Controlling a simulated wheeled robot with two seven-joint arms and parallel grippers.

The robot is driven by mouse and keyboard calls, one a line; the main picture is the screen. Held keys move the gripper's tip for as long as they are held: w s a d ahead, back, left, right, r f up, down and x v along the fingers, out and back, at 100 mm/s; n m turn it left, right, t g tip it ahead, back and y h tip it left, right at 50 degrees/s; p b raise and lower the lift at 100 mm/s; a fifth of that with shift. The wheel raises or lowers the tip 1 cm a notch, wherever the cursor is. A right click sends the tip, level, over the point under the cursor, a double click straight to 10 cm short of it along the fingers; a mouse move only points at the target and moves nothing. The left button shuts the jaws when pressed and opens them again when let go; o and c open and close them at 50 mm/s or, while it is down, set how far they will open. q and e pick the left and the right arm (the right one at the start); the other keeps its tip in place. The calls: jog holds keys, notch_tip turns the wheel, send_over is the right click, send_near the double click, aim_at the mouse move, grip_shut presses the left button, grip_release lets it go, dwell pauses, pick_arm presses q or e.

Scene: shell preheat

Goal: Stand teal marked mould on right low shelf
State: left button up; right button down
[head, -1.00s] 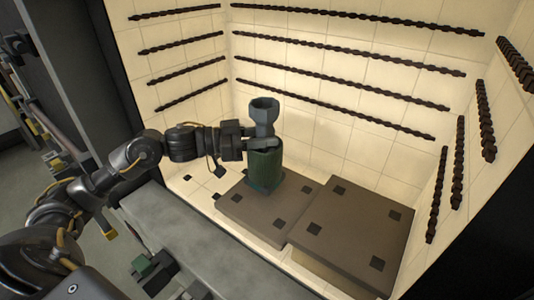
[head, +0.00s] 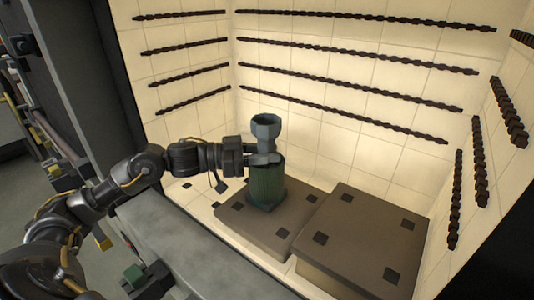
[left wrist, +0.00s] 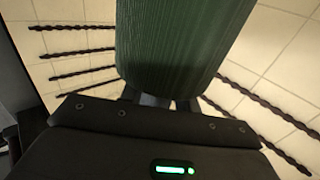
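The mould (head: 267,186) is a dark green ribbed cylinder with a grey-teal cup-shaped top. It is upright over the left brown slab (head: 298,208); I cannot tell whether its base touches. My left gripper (head: 268,159) reaches in from the left and is shut on the mould near its neck. In the left wrist view the green body (left wrist: 180,45) fills the upper middle and hides part of the fingers. The right brown slab (head: 365,225) stands beside the left one and looks higher; its top is empty. No teal mark can be told apart. My right gripper is not in view.
The cream tiled chamber has dark twisted heating rods (head: 350,85) along the back and side walls. A grey front ledge (head: 190,240) lies below my left arm. The space above the right slab is clear.

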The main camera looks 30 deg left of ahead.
pick_arm(q)
jog(key=o, duration=0.4)
jog(key=shift+r, duration=0.25)
jog(key=shift+b+v, duration=2.65)
jog(key=shift+v, duration=3.3)
jog(key=shift+f, duration=0.1)
